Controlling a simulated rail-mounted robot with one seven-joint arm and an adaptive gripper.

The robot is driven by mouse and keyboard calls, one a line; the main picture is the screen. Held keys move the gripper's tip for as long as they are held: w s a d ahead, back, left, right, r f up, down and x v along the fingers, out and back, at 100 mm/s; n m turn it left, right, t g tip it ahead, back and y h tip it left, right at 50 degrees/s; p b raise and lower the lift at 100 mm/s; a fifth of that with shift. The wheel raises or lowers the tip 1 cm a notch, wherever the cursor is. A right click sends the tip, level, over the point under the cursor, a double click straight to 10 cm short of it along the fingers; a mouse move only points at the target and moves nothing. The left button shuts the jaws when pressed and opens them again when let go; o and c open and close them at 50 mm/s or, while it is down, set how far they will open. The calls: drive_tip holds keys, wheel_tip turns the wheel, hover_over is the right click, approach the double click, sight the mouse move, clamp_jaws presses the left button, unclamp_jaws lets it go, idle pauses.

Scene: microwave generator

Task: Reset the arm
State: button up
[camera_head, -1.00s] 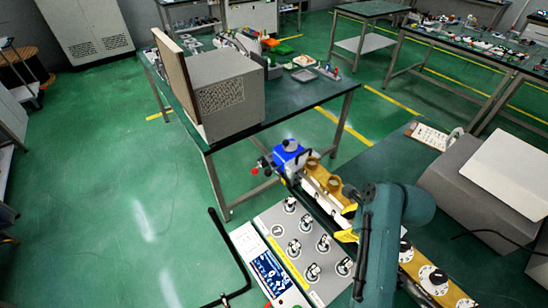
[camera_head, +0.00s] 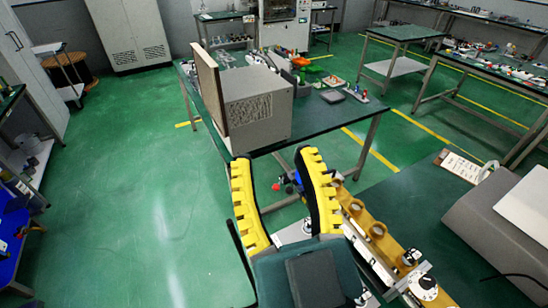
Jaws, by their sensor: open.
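My gripper (camera_head: 276,158) is in the lower middle of the head view, with its two yellow-and-black fingers spread wide apart. The fingers point up and away in the picture, and nothing is between them. My teal wrist (camera_head: 312,278) fills the bottom centre below the fingers. The gripper hides most of the control panel and part of the blue part (camera_head: 299,180) behind its right finger.
The gold bar with rings (camera_head: 378,232) and a dial (camera_head: 422,286) lie just right of my gripper. A table (camera_head: 340,118) carrying a grey microwave-like box (camera_head: 262,105) stands beyond it. A beige machine (camera_head: 490,225) is at right. Green floor (camera_head: 150,215) is open at left.

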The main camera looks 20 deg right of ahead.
wheel_tip(320, 180, up, 30)
drive_tip(key=p, duration=2.9)
drive_tip(key=shift+f+p, duration=0.2)
drive_tip(key=shift+p, duration=0.15)
